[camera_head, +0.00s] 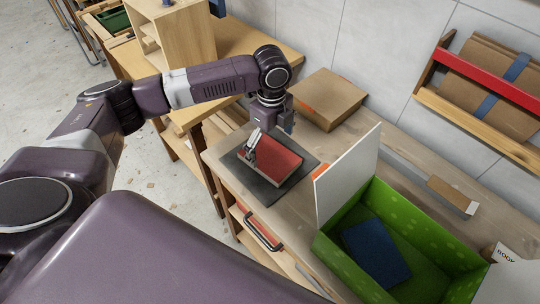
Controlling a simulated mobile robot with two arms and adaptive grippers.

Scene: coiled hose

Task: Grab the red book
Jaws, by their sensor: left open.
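The red book (277,159) lies on a dark mat (267,190) on the wooden worktop. My left gripper (251,154) points down at the left end of the book. It is open, with its fingers at or just above the book's edge; I cannot tell whether they touch it. The left arm reaches in from the left and hides little of the book. My right gripper is not in view.
A green box (338,258) with a raised white flap (347,178) stands to the right, with a blue book (377,252) inside. A cardboard box (327,98) sits behind the mat. A wall rack (480,118) holds cardboard at right.

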